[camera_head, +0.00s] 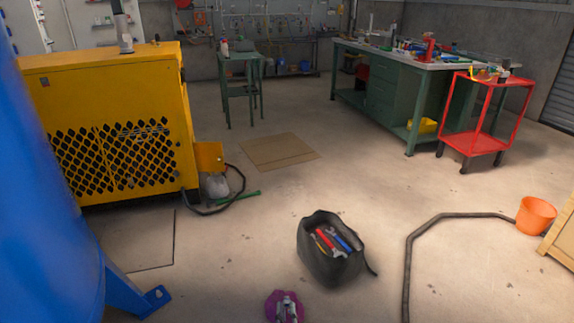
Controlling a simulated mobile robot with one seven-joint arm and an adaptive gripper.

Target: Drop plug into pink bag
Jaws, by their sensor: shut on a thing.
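A magenta-pink rounded thing (272,304), which looks like the pink bag, shows at the bottom edge of the picture, left of centre. My gripper (287,299) is small and grey in front of it and covers its middle. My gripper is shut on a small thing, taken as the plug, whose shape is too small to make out. I cannot tell how high the gripper is above the pink bag. The lower part of the bag is cut off by the picture edge.
A dark open tool bag (325,265) stands just beyond, with tools inside. A black hose (410,262) curves across the floor at right, near an orange bucket (535,216). A yellow machine (110,120) and blue tank (45,220) fill the left.

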